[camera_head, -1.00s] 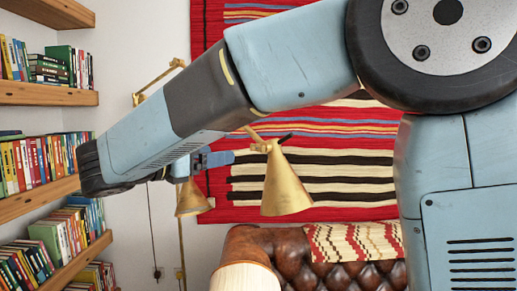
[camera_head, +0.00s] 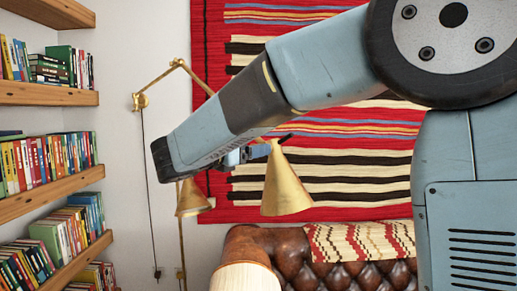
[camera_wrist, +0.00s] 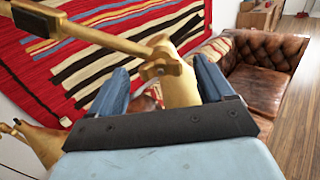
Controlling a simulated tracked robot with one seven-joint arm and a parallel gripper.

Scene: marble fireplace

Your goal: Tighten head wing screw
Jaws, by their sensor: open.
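A brass lamp head with a cone shade (camera_head: 286,188) hangs right of centre in the head view. Its upper part (camera_wrist: 180,85) shows in the wrist view. A brass joint piece, which looks like the head wing screw (camera_wrist: 162,64), sits where the lamp arm (camera_wrist: 90,33) meets the head. My gripper (camera_head: 262,152) is at the left of this joint in the head view. In the wrist view my gripper (camera_wrist: 160,76) is open, with its two blue fingers apart on either side of the lamp head. I cannot tell whether they touch it.
A second brass shade (camera_head: 190,199) hangs left of the first. A brass wall arm (camera_head: 160,85) is behind. A striped rug (camera_head: 330,170) covers the wall. A brown leather sofa (camera_head: 300,270) stands below. Bookshelves (camera_head: 50,200) line the left side.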

